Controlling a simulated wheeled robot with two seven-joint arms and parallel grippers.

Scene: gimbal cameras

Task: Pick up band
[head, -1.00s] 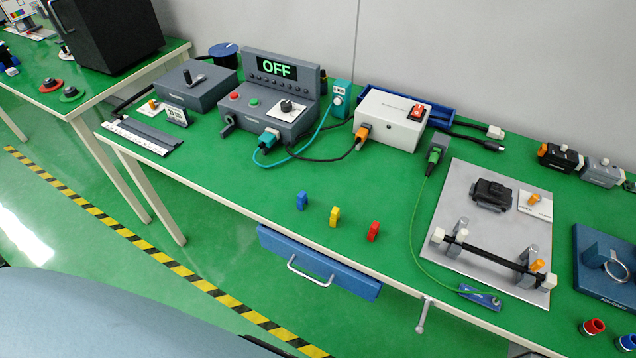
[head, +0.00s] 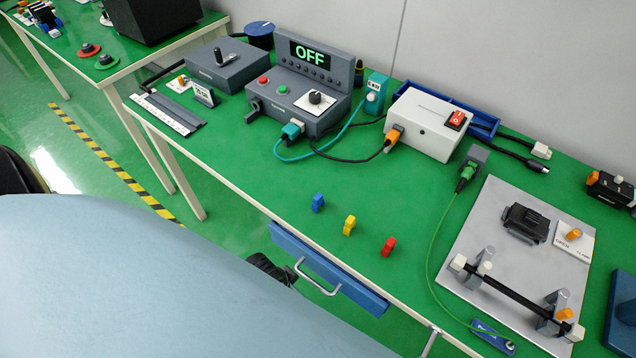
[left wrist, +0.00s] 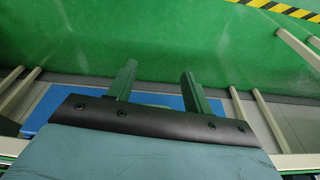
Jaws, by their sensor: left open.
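I cannot pick out for certain which thing is the band. A blue stand (head: 621,325) at the right edge of the head view is cut off by the frame, and no ring on it is clear now. A thin green cord (head: 428,262) runs from a green plug to a small blue plate (head: 491,337) at the table's front edge. My left gripper (left wrist: 157,82) is open and empty in the left wrist view, over the green floor and away from the tabletop things. My right gripper is not in view.
Blue, yellow and red clips (head: 349,225) stand near the front edge of the green table. A blue drawer (head: 330,268) with a metal handle hangs below. A grey plate (head: 480,230) carries a black bar on posts. The table's middle is mostly clear.

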